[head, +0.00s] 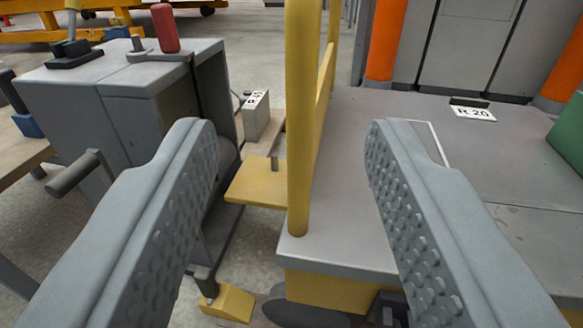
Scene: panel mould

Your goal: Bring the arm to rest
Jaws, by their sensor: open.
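My gripper (290,150) shows large in the head view, its two grey fingers with bumpy inner faces spread wide apart. It is open, and nothing is between the fingers. Through the gap I see a yellow post (304,120) rising from the corner of a grey platform (350,215). The fingertips appear to be above and in front of these things, with no contact that I can make out.
A grey cabinet (125,90) with a red-handled lever (165,28) stands at the left. A label reading R 20 (472,113) lies on the platform. Orange posts (386,40) stand behind, and a green box (568,135) is at the right edge. Open floor (262,60) shows behind the cabinet.

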